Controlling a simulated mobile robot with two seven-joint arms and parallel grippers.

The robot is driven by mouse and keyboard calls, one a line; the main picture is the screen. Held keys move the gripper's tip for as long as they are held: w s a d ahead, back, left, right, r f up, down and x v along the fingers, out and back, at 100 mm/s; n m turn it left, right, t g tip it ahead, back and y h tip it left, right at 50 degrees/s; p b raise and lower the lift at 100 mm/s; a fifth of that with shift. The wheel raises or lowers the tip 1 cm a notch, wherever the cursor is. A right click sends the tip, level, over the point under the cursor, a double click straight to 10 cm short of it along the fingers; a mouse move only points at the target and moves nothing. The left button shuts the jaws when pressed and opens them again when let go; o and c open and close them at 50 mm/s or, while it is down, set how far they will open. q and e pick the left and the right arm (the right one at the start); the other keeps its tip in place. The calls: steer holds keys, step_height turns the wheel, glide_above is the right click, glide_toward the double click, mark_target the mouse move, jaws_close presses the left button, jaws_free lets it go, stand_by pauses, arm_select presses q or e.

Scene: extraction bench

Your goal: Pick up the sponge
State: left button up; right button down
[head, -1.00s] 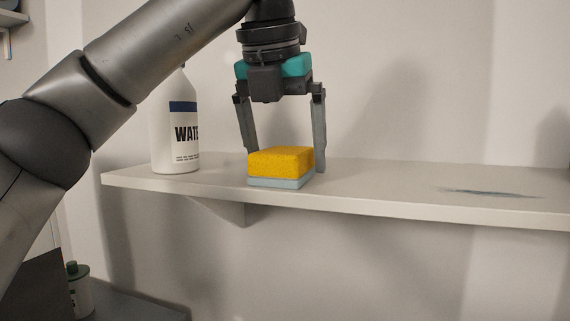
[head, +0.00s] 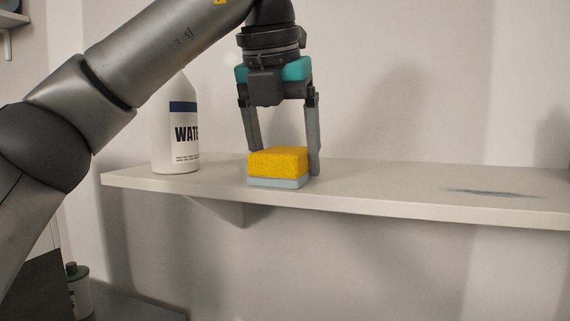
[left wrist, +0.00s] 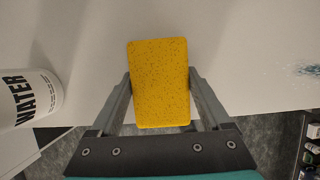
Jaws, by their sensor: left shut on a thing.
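The sponge (head: 278,163) is a yellow block with a pale blue-grey bottom layer. It sits near the front edge of the white shelf (head: 390,190). My left gripper (head: 284,160) points down from above and is shut on the sponge, one finger at each side. In the left wrist view the sponge (left wrist: 160,82) lies between the two fingers of the gripper (left wrist: 160,98). The sponge appears to rest on the shelf still. My right gripper is not in view.
A white bottle (head: 174,130) labelled WATE stands on the shelf left of the sponge; it also shows in the left wrist view (left wrist: 28,97). A blue-grey smear (head: 492,193) marks the shelf at right. The shelf between sponge and smear is clear.

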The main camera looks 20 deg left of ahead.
mark_target(285, 149)
arm_select(q)
steer(key=c, duration=0.4)
steer(key=shift+r, duration=5.25)
steer(key=o, duration=0.7)
steer(key=c, duration=0.6)
steer(key=shift+o, duration=0.2)
